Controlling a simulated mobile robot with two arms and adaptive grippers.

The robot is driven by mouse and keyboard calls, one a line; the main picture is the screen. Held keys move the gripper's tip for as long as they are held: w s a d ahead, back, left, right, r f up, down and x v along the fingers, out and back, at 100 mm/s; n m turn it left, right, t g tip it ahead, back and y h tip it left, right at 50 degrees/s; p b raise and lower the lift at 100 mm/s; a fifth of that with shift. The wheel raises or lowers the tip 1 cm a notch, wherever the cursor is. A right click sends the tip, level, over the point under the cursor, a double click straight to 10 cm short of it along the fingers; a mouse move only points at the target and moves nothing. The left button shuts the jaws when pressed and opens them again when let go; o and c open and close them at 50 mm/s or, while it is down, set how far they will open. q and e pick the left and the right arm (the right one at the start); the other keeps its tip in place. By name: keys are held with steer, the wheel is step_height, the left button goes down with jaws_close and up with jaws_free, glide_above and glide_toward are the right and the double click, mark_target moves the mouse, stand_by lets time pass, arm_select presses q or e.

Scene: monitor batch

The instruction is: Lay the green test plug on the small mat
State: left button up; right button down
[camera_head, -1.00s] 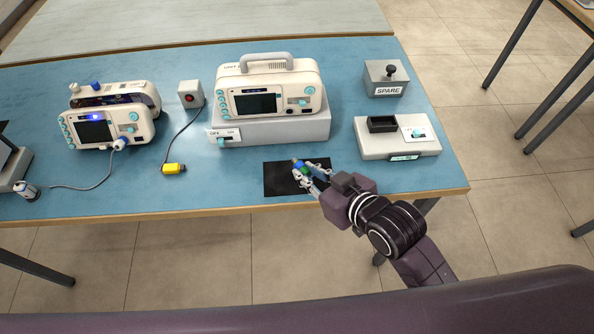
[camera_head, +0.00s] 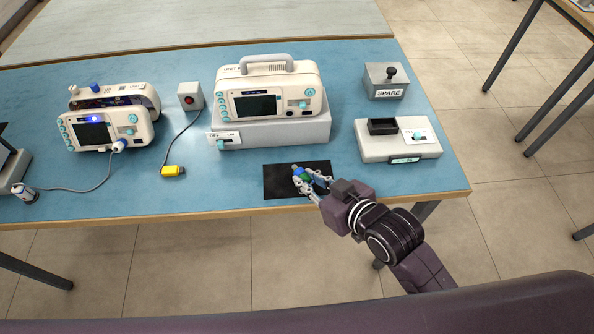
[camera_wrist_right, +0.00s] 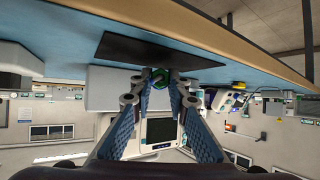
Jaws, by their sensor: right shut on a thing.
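The small black mat (camera_head: 282,187) lies flat near the front edge of the blue table and shows dark in the wrist view (camera_wrist_right: 135,48). My right gripper (camera_head: 303,177) reaches over its right part from the lower right. It is shut on the green test plug (camera_wrist_right: 158,82), which sits between the fingertips (camera_wrist_right: 158,88). In the head view only a small green and blue bit of the plug shows between the fingers. The plug looks close above the mat; I cannot tell whether it touches. My left gripper is not in view.
Behind the mat stands a monitor (camera_head: 268,93) on a grey base (camera_head: 290,132). A white box (camera_head: 400,150) with a dark slot stands to the right, and a SPARE box (camera_head: 384,80) behind it. A yellow plug (camera_head: 173,171) on a cable lies left of the mat.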

steer(key=shift+f, duration=0.45)
steer(key=c, duration=1.8)
jaws_free()
steer(key=v, duration=0.7)
steer(key=shift+s, duration=0.2)
steer(key=shift+d+r, duration=0.1)
